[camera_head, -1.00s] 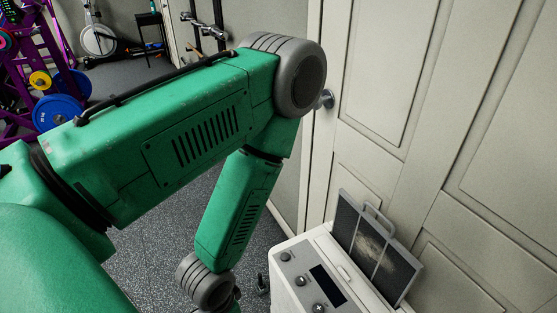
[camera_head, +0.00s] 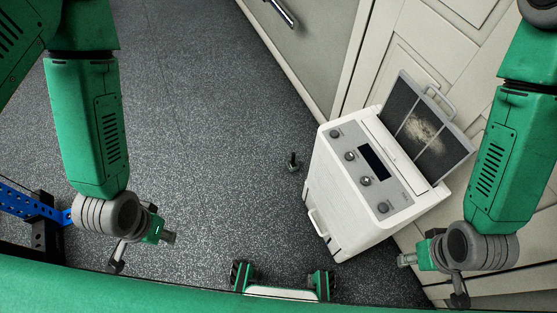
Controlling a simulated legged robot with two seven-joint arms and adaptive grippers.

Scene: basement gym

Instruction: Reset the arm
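My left arm comes in from the upper left and hangs down. My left gripper (camera_head: 142,251) is above the speckled floor at the lower left, with its two fingers spread apart and nothing between them. My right arm comes in from the upper right and also hangs down. My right gripper (camera_head: 432,279) is at the lower right, just beyond the lower right side of the white machine in the picture. Its two fingers are also spread apart and empty. Neither gripper appears to touch anything.
A white machine (camera_head: 322,190) with knobs and a dark display stands by the pale panelled door (camera_head: 405,60). A dark framed filter (camera_head: 436,153) with a handle sticks up from it. A small dark object (camera_head: 294,163) is on the floor (camera_head: 215,120), which is otherwise clear at centre left.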

